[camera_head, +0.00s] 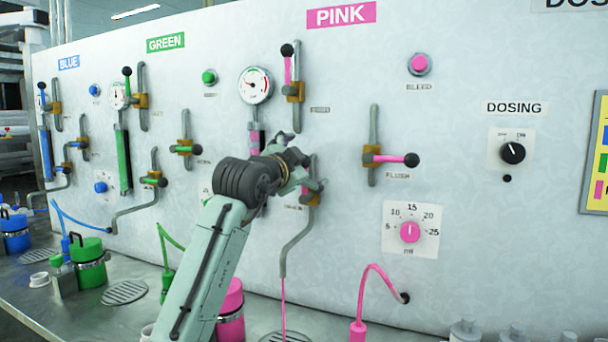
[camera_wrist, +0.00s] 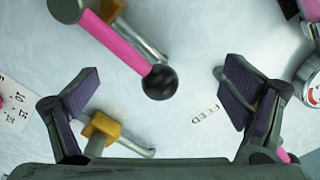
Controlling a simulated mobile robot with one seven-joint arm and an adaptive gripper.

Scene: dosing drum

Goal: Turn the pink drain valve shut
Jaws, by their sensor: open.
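The pink drain valve (camera_head: 314,195) is on the wall panel under the PINK sign, partly hidden by my gripper in the head view. A thin pink stream (camera_head: 283,304) runs from the spout below it. My gripper (camera_head: 297,158) is in front of this valve. In the wrist view my gripper (camera_wrist: 150,92) has its jaws wide apart. A pink lever (camera_wrist: 118,38) with a black knob (camera_wrist: 160,82) reaches down between and beyond the jaws from the top left. The knob touches neither jaw in the picture. I take it for the drain lever, but no label there confirms this.
The pink flush valve (camera_head: 390,159) stands to the right, its lever horizontal. The feed valve (camera_head: 293,88) and a gauge (camera_head: 255,85) are above. A pink dial (camera_head: 410,232) sits lower right. A pink canister (camera_head: 231,312) stands behind my arm.

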